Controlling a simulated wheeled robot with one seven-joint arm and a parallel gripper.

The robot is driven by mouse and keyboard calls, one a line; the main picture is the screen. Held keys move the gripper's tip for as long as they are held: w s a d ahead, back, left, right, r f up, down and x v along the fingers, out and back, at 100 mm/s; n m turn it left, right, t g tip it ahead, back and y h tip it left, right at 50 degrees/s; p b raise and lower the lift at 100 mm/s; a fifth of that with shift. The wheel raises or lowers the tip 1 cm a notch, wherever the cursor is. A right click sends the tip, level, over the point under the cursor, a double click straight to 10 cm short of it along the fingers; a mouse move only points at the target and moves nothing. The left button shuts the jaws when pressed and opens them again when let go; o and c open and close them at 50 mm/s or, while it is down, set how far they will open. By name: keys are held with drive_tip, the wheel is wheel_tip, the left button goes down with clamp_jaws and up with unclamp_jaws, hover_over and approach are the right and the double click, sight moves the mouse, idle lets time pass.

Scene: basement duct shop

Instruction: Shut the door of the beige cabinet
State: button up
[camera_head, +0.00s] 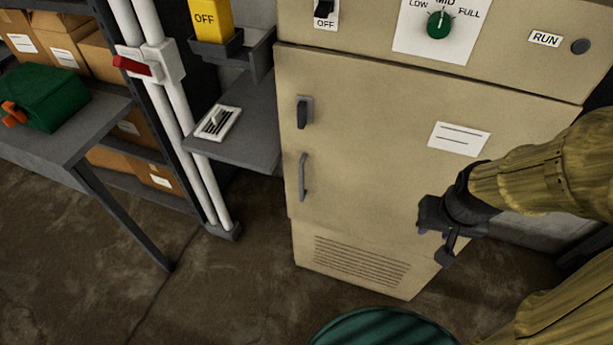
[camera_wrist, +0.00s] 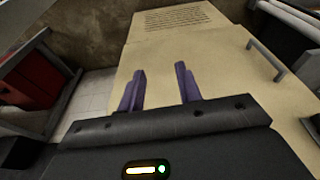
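The beige cabinet (camera_head: 350,263) stands at centre right in the head view. Its door (camera_head: 360,140) has a grey bar handle (camera_head: 303,177) and a dark latch (camera_head: 304,112) near its left edge. The door looks flush or nearly so with the front; I cannot tell whether a small gap is left. My gripper (camera_head: 430,238) is in front of the door's lower right part, away from the handle. In the wrist view its two fingers (camera_wrist: 160,72) are apart with nothing between them. The handle (camera_wrist: 267,60) shows at upper right there.
A grey shelf (camera_head: 245,140) with a small white device (camera_head: 217,123) juts out left of the cabinet. White pipes (camera_head: 175,100) with a red lever (camera_head: 132,66) stand further left. A green box (camera_head: 45,98) sits on a grey table (camera_head: 60,148). A green round object (camera_head: 380,328) is at the bottom.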

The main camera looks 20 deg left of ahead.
drive_tip(key=w+a+f+t+b, duration=0.2)
drive_tip(key=w+a+f+b, duration=0.15)
drive_tip(key=a, duration=0.35)
drive_tip(key=w+a+f+m+t+y+b, duration=0.1)
drive_tip(key=w+a+f+t+b, duration=0.1)
drive_tip(key=w+a+f, duration=0.4)
drive_tip(key=w+a+f+t+b, duration=0.2)
drive_tip(key=w+a+f+b, duration=0.15)
drive_tip(key=a, duration=0.55)
drive_tip(key=s+a+f+t+h+b, duration=0.2)
drive_tip(key=s+a+f+t+b, duration=0.4)
drive_tip(key=s+a+t, duration=0.3)
drive_tip(key=s+a+f, duration=0.1)
drive_tip(key=a, duration=0.2)
drive_tip(key=shift+a, duration=0.3)
drive_tip(key=shift+w, duration=0.1)
